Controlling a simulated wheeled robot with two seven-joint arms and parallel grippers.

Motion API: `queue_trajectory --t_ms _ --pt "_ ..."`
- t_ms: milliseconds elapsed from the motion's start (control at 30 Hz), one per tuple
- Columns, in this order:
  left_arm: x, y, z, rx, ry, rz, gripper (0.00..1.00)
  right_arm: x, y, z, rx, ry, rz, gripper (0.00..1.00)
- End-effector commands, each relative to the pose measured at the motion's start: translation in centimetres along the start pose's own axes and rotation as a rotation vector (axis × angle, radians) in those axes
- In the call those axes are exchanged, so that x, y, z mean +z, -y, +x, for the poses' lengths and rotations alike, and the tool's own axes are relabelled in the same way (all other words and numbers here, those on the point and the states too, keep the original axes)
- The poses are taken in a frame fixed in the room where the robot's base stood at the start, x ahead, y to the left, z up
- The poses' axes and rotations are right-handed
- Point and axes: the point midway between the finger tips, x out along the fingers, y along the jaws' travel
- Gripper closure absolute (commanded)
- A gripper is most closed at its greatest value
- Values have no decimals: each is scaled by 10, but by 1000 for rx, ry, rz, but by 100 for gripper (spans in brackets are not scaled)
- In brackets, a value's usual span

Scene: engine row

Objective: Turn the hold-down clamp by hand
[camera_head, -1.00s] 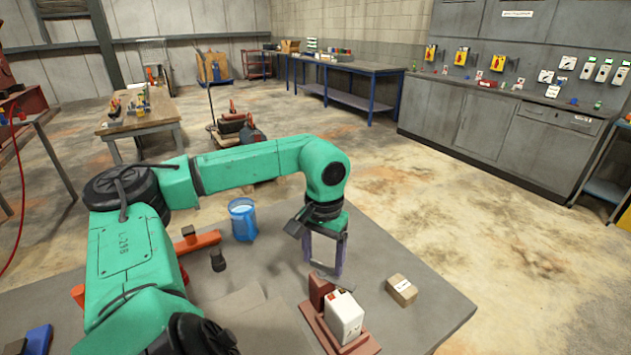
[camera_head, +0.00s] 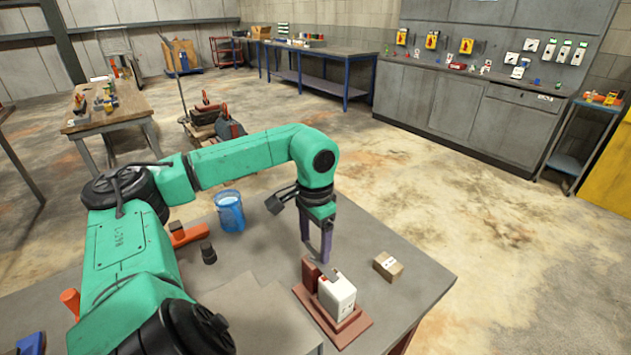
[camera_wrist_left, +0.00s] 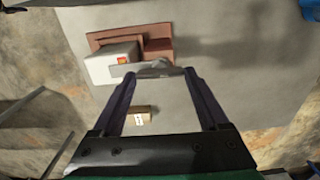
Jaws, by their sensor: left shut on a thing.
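The hold-down clamp, a thin grey metal bar (camera_wrist_left: 152,70), shows in the left wrist view between my fingertips. My left gripper (camera_wrist_left: 157,74) is shut on it; the fingers stand wide apart at its ends. In the head view my left gripper (camera_head: 326,260) points down just behind a white block (camera_head: 338,295) with a red patch on top. The block sits on a reddish-brown base (camera_head: 350,333) beside a darker brown upright piece (camera_head: 311,274). In the head view the fingers are seen nearly edge-on, and the bar is hard to make out. My right gripper is not in view.
The fixture stands on a grey table (camera_head: 415,272). A small cardboard box (camera_head: 388,266) lies to its right. A blue bucket (camera_head: 230,212), a dark knob-like part (camera_head: 208,253) and an orange piece (camera_head: 188,236) are to the left. The table's right corner is clear.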

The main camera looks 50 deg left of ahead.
Motion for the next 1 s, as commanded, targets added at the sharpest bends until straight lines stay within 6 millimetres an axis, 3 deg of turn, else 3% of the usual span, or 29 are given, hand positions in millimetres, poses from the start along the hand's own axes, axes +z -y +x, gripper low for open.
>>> queue_trajectory --t_ms 267,300,333,667,833,1000 --pt "-3 3 -7 -8 -17 -3 100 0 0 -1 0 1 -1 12" --pt "-3 3 -6 -8 -17 -3 8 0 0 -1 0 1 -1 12" --pt "-3 3 -6 -8 -16 -3 0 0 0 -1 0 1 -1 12" --pt "-2 1 -9 -2 -11 -1 0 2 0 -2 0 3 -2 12" --pt "-2 0 -41 1 -15 -1 0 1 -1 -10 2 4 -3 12" --pt "-1 0 -97 0 -19 0 0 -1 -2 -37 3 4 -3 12"
